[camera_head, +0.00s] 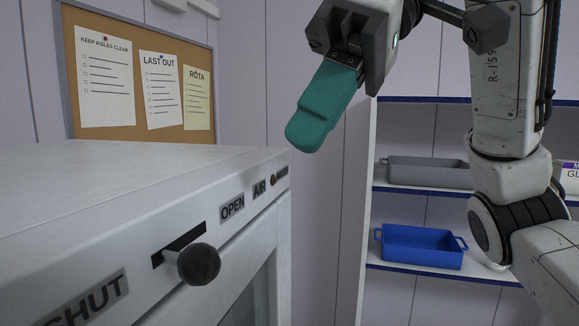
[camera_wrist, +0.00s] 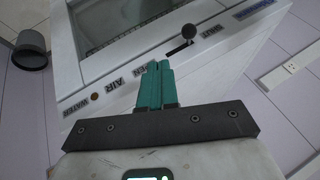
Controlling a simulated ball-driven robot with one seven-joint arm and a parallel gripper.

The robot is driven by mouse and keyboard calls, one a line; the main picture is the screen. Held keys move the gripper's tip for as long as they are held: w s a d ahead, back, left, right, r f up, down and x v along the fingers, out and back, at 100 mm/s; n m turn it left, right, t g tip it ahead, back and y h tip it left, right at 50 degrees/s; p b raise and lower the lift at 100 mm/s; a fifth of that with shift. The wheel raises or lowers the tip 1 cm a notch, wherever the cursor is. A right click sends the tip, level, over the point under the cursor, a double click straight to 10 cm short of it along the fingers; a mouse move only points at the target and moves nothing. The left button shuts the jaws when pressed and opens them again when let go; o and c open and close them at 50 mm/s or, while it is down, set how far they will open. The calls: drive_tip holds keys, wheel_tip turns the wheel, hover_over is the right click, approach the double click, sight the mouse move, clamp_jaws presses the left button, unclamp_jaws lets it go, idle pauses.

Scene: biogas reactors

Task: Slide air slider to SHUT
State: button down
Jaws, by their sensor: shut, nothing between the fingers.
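The air slider is a dark round knob (camera_head: 198,264) on a short stem in a black slot on the white reactor's front edge. The SHUT label (camera_head: 88,302) is left of it, the OPEN label (camera_head: 232,207) right of it. The knob stands between the two. In the wrist view the knob (camera_wrist: 188,32) is beyond my fingertips, up and to the right, with SHUT (camera_wrist: 210,30) past it. My gripper (camera_head: 305,135) has teal fingers, shut and empty, raised above and to the right of the reactor. My fingers cover part of the OPEN label in the wrist view.
The AIR label (camera_head: 259,189) and a brownish button (camera_head: 274,181) are at the reactor's right end. Shelves behind hold a blue tray (camera_head: 422,247) and a grey tray (camera_head: 425,170). A notice board (camera_head: 205,50) hangs behind. A dark bin (camera_wrist: 31,50) stands on the floor.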

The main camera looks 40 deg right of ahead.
drive_tip(key=v, duration=0.3)
drive_tip(key=shift+r, duration=0.15)
